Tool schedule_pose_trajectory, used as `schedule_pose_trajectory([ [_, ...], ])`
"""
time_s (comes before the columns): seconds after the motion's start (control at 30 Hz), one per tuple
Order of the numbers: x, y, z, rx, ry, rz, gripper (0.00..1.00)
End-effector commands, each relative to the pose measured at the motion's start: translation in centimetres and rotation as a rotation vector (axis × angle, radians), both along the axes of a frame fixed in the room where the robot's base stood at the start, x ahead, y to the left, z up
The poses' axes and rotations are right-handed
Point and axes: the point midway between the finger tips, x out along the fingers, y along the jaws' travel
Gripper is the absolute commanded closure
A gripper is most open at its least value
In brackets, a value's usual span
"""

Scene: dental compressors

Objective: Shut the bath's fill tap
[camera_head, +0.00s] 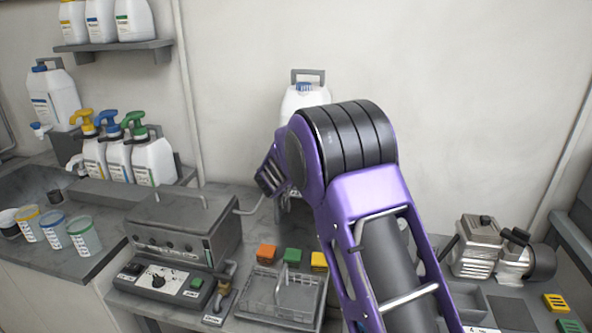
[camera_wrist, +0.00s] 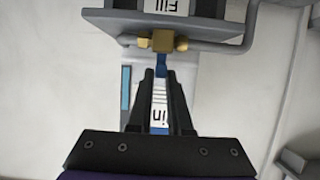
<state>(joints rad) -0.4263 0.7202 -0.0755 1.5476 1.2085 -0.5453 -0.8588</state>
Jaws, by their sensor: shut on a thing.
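The fill tap shows in the wrist view as a brass valve (camera_wrist: 163,42) with a blue lever (camera_wrist: 161,64), under a grey bracket labelled "Fill" (camera_wrist: 170,6). My gripper (camera_wrist: 161,76) has its two dark fingers close together at the blue lever, shut on it. A white strip with black letters shows between the fingers. How far the lever is turned is hard to tell. In the head view my purple arm hides the tap and the fingertips. The likely bath, a grey box with a control panel (camera_head: 170,256), stands left of my arm.
A white container (camera_head: 303,98) with a blue cap stands behind my arm. Orange, green and yellow blocks (camera_head: 292,256) and a wire basket (camera_head: 280,295) lie on the bench. Pump bottles (camera_head: 120,155) and cups (camera_head: 55,230) stand at left. Metal devices (camera_head: 478,247) stand at right.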

Motion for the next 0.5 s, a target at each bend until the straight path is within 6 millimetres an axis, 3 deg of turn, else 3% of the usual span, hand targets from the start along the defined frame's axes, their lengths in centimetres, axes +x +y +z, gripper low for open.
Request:
schedule_pose_trajectory([
  [0.03,0.00,-0.04,-0.03,0.001,0.000,-0.001,1.00],
  [0.07,0.00,-0.04,-0.03,0.001,0.000,-0.001,0.79],
  [0.2,0.00,-0.03,-0.04,0.001,0.000,0.000,0.54],
  [0.5,-0.06,0.00,0.00,0.001,0.001,0.001,0.53],
])
